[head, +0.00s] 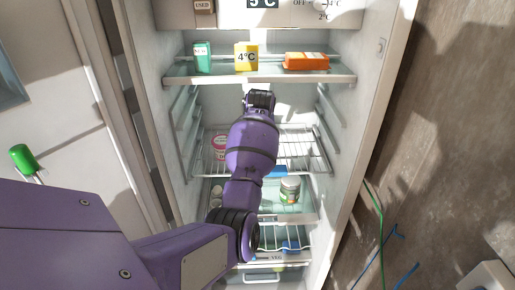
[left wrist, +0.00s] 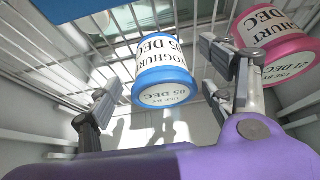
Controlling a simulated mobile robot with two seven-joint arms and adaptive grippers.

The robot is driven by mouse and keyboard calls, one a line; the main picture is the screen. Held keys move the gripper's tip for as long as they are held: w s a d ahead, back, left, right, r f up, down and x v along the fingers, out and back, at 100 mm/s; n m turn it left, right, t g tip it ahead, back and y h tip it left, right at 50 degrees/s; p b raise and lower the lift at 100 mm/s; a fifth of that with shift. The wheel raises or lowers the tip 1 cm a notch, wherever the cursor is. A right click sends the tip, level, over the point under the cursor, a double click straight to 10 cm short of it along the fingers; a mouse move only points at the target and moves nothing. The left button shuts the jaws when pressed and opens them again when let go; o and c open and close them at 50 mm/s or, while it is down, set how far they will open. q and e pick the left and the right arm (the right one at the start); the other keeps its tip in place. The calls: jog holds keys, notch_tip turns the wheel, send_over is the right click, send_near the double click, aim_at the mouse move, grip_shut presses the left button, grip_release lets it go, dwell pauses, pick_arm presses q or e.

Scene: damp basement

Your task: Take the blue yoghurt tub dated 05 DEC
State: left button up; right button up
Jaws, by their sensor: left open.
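The blue yoghurt tub (left wrist: 164,70), white with blue rims and marked 05 DEC, shows in the left wrist view, appearing upside down. My left gripper (left wrist: 160,88) is open, with one finger on either side of the tub in the picture; I cannot tell whether either touches it. A pink yoghurt tub (left wrist: 275,45) marked 21 DEC stands close by, beyond the right finger. In the head view the pink tub (head: 220,146) is on the middle wire shelf. There my arm hides the blue tub and my left fingers. My right gripper is not in view.
The open fridge has a glass shelf (head: 258,77) above with a green carton (head: 202,57), a yellow carton (head: 246,57) and an orange pack (head: 306,61). Side walls are close.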

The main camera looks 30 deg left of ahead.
pick_arm(q)
jog(key=shift+c, duration=0.5)
jog(key=c, duration=1.2)
jog(key=shift+o, duration=0.2)
